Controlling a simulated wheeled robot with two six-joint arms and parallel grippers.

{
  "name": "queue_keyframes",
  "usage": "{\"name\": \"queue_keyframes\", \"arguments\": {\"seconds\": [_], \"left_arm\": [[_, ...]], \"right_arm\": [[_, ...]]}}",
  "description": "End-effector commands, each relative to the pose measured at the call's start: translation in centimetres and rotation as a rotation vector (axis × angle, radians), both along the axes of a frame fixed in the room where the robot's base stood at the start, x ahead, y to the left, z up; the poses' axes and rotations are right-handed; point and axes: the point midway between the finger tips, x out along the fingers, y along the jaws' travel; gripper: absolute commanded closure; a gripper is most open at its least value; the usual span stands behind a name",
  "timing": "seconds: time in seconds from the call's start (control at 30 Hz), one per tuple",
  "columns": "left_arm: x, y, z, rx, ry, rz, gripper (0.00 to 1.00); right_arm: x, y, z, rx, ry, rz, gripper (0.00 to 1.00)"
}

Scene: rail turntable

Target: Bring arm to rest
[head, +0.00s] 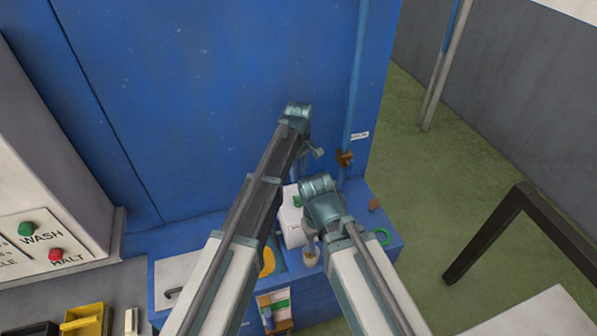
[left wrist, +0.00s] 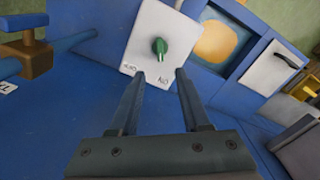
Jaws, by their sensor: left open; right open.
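My left gripper (head: 316,153) is in front of the blue wall panel in the head view, above the bench top. In the left wrist view my left gripper (left wrist: 160,73) is open, with nothing between its fingers. Beyond its fingertips is a white plate (left wrist: 139,50) with a green knob (left wrist: 160,46), apart from them. My right gripper (head: 311,245) is lower in the head view, pointing down over the bench beside the white box (head: 292,222). It is open but small in the picture, and a small tan object (head: 310,259) shows at its tips; contact cannot be told.
A green ring (head: 382,236) and a brown block (head: 374,205) lie on the blue bench (head: 352,200). A button panel (head: 45,240) is at left. Green floor is clear at right, before a dark frame (head: 485,235).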

Motion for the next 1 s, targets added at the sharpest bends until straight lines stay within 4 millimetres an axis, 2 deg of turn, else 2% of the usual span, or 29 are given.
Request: {"name": "queue_keyframes", "arguments": {"seconds": [0.03,0.13,0.67,0.73,0.87,1.0], "left_arm": [[0.0,0.0,1.2,0.0,0.0,0.0,0.53],[0.0,0.0,1.8,0.0,0.0,0.0,0.53],[0.0,0.0,1.8,0.0,0.0,0.0,0.53],[-0.5,0.5,1.8,0.0,-0.001,-0.012,0.53],[-3.9,3.8,1.8,-0.001,-0.011,-0.121,0.53],[-9.7,9.0,1.8,0.001,-0.03,-0.344,0.53]], "right_arm": [[0.0,0.0,1.2,0.0,0.0,0.001,0.5],[0.0,0.0,1.8,0.0,0.001,0.002,0.5],[0.0,0.0,1.8,0.0,0.001,0.002,0.5],[0.0,0.0,1.8,0.0,0.001,0.002,0.5],[0.0,0.0,1.8,0.0,0.001,0.002,0.5],[0.0,0.0,1.8,0.0,0.001,0.002,0.5]]}}
